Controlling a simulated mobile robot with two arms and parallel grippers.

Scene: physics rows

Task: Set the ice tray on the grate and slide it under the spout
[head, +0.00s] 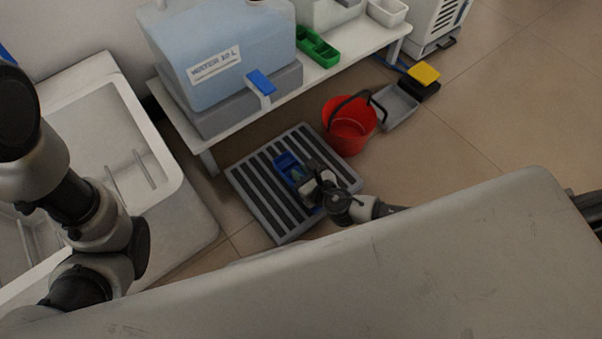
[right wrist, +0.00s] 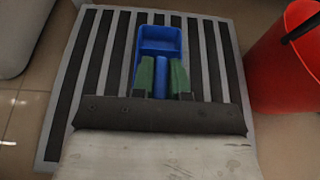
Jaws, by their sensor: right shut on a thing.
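The blue ice tray (head: 285,163) is over the slatted grey grate (head: 262,205) on the floor; it appears to rest on the slats, but contact is hard to tell. My right gripper (head: 307,186) is shut on the tray's near part. In the right wrist view, the green fingers (right wrist: 162,80) are closed on a blue middle piece of the tray (right wrist: 160,42), above the grate (right wrist: 75,70). The spout with its blue tap lever (head: 261,82) is on the water container (head: 215,50), beyond the tray. My left arm shows at the left, its gripper out of view.
A white low bench (head: 225,118) holds the container and a green tray (head: 317,47). A red bucket (head: 348,138) stands right of the grate, beside a grey dustpan (head: 396,107). A white basin (head: 125,150) is at the left. Open floor lies to the right.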

